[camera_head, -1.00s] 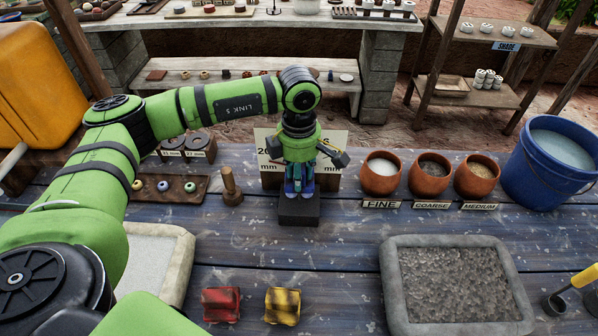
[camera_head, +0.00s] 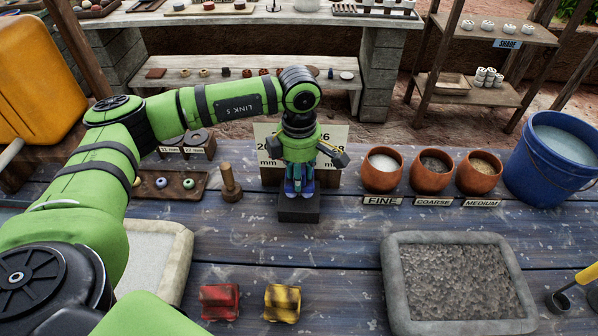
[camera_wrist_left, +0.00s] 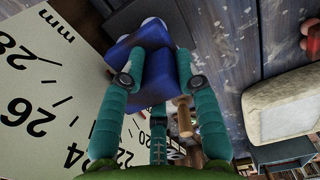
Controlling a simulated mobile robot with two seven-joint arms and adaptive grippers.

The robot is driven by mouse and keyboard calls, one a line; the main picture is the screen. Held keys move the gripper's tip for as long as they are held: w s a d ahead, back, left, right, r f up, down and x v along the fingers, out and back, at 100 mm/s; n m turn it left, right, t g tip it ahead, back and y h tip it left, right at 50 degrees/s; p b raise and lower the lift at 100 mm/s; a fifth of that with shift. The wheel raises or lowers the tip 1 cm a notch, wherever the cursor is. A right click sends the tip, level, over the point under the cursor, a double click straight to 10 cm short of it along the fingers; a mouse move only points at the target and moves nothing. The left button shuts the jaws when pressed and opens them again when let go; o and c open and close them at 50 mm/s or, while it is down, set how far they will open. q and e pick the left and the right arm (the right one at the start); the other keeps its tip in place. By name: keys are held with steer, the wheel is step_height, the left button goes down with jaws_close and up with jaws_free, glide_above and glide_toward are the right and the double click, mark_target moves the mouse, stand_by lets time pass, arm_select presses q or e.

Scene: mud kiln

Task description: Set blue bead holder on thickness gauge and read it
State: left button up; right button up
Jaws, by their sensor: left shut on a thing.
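My left gripper (camera_head: 299,182) points down over the dark block (camera_head: 299,209) at the foot of the thickness gauge. It is shut on the blue bead holder (camera_wrist_left: 165,77), which shows between the teal fingers in the left wrist view. In the head view the fingers hide most of the holder, and its underside seems at or just above the block. The gauge's pale dial (camera_head: 335,138) stands behind, partly covered by the gripper; its scale (camera_wrist_left: 40,100) with numbers and "mm" fills the left of the wrist view. I cannot make out the pointer. My right gripper is not in view.
A red holder (camera_head: 219,301) and a yellow holder (camera_head: 282,302) sit at the front. Clay pots (camera_head: 382,169) of grit stand right of the gauge, by a blue bucket (camera_head: 551,160). A wooden peg (camera_head: 230,184) and bead tray (camera_head: 174,185) are left. A grit-filled stone tray (camera_head: 391,290) lies front right.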

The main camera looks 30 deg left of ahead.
arm_select(q)
steer(key=shift+f+b, duration=1)
steer(key=shift+f, duration=0.25)
stand_by(0.3)
steer(key=shift+r, duration=0.1)
stand_by(1.3)
steer(key=shift+r+p, duration=1.95)
steer(key=shift+r, duration=1.55)
steer(key=m, duration=0.1)
steer(key=s+d+m, duration=0.1)
steer(key=m, duration=0.1)
steer(key=shift+s+d+r, duration=0.1)
steer(key=shift+r, duration=0.05)
steer(key=s+d+r+m, duration=0.1)
steer(key=s+m, duration=0.3)
steer(key=m, duration=0.5)
steer(key=s+d+m, duration=0.3)
steer(key=s+m, duration=0.1)
steer(key=m, duration=0.6)
steer(key=shift+d+r+m, duration=0.25)
steer(key=shift+r+m, duration=0.05)
steer(key=shift+r, duration=0.05)
